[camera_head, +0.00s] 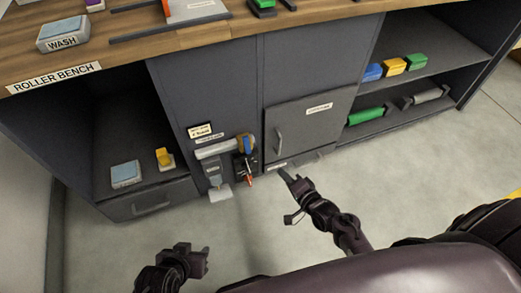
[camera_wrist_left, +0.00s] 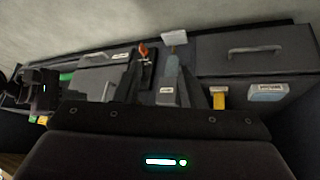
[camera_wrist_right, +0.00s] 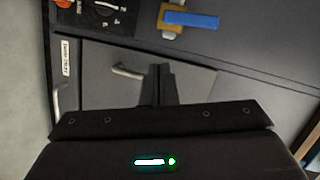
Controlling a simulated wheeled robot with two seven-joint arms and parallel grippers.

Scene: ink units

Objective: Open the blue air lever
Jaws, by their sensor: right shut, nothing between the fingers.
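The blue air lever (camera_head: 247,144) sits on a brass-yellow valve on the lower front of the bench cabinet. In the right wrist view, the blue lever (camera_wrist_right: 192,19) lies across the picture at the top, on its yellow valve body (camera_wrist_right: 171,18). My right gripper (camera_head: 285,174) is shut and empty, below and to the right of the lever in the head view, apart from it. Its closed fingers (camera_wrist_right: 160,72) point toward the cabinet door in the right wrist view. My left gripper (camera_head: 207,256) is open and empty, low over the floor, away from the cabinet.
A dark panel with a red-orange handle (camera_head: 249,181) is just below the valve. A grey dispenser (camera_head: 212,165) stands left of it. A cabinet door with a handle (camera_head: 279,139) is to the right. Open shelves hold coloured blocks (camera_head: 394,66). The floor in front is clear.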

